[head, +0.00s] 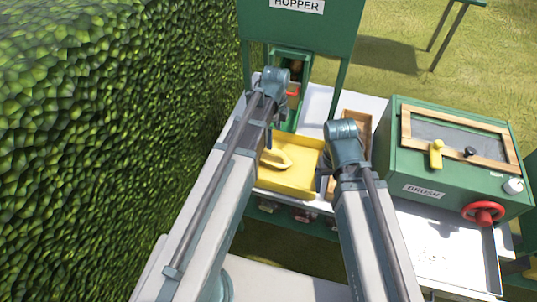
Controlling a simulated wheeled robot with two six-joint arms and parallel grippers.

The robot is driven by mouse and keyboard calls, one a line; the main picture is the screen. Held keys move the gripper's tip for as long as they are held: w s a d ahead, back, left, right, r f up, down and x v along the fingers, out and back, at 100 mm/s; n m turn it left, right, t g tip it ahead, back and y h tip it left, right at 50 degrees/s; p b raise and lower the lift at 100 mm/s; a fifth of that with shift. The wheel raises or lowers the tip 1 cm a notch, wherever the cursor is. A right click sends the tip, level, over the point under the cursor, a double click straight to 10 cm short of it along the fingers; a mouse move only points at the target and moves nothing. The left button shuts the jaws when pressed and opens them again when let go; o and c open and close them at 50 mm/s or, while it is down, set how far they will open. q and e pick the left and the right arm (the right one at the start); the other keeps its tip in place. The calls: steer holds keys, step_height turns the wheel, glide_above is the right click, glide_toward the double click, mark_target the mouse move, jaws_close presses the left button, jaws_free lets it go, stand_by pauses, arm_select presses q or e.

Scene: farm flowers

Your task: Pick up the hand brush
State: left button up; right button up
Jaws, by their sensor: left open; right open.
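A yellow tray (297,181) sits on the white table between my two arms. A yellow piece with a rounded, handle-like shape (276,158) lies at its left side, partly hidden by my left arm. I cannot tell whether it is the hand brush; no bristles show. My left gripper (268,138) points down by the tray's left edge, near this piece, mostly hidden by its own arm. My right gripper (324,181) is open over the tray's right edge. I see nothing held in either gripper.
A green machine labelled HOPPER (300,30) stands behind. A wooden tray (356,124) is behind my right arm. A hedge (100,120) fills the left. The table front right (435,245) is fairly clear.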

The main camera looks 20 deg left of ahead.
arm_select(q)
steer(key=b, duration=0.8)
glide_above(274, 158)
step_height(274, 158, down, 9)
steer(key=shift+w+a+r, duration=0.15)
steer(key=shift+r, duration=0.15)
step_height(274, 158, down, 5)
steer(key=b, duration=0.5)
steer(key=shift+f, duration=0.2)
steer(key=shift+r, duration=0.1)
steer(key=c, duration=1.4)
steer(key=shift+r, duration=0.1)
